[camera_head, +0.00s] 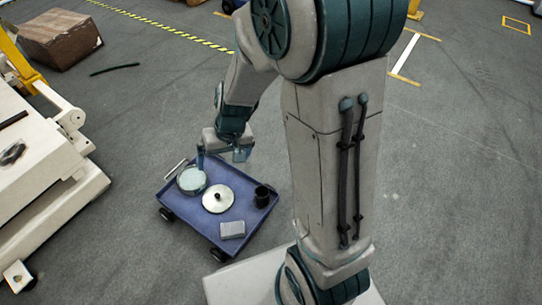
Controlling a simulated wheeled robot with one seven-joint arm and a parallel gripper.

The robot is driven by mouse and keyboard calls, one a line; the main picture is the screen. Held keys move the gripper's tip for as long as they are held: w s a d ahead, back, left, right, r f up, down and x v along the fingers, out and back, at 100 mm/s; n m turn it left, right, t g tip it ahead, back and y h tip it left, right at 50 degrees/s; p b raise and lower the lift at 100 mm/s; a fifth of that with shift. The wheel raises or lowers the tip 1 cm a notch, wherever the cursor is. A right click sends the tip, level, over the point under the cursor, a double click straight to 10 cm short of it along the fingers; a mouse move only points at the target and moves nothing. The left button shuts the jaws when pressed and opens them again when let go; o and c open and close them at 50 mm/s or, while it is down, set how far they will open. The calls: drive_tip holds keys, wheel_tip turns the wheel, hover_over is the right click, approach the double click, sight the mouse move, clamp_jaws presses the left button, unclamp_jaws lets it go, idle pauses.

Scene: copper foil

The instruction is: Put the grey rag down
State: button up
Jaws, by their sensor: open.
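A light grey folded piece (232,229), which looks like the rag, lies flat on the blue cart top (190,212) near its front edge. My gripper (222,157) is open over the back edge of the cart. Its two fingers are apart, and I see nothing between them. The grey piece is apart from my gripper, towards the near side of the cart.
On the cart are a pan (191,180) with pale contents, a round metal lid (217,199) and a black cup (262,196). A white machine (40,170) stands left, and a brown box (60,38) lies at the back left. The floor right is clear.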

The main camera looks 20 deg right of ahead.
drive_tip(key=s+d+r+h, duration=0.2)
drive_tip(key=s+d+r, duration=0.6)
drive_tip(key=s+r, duration=0.3)
drive_tip(key=shift+s+d+h, duration=0.15)
drive_tip(key=shift+s+h, duration=0.15)
drive_tip(key=shift+s, duration=0.4)
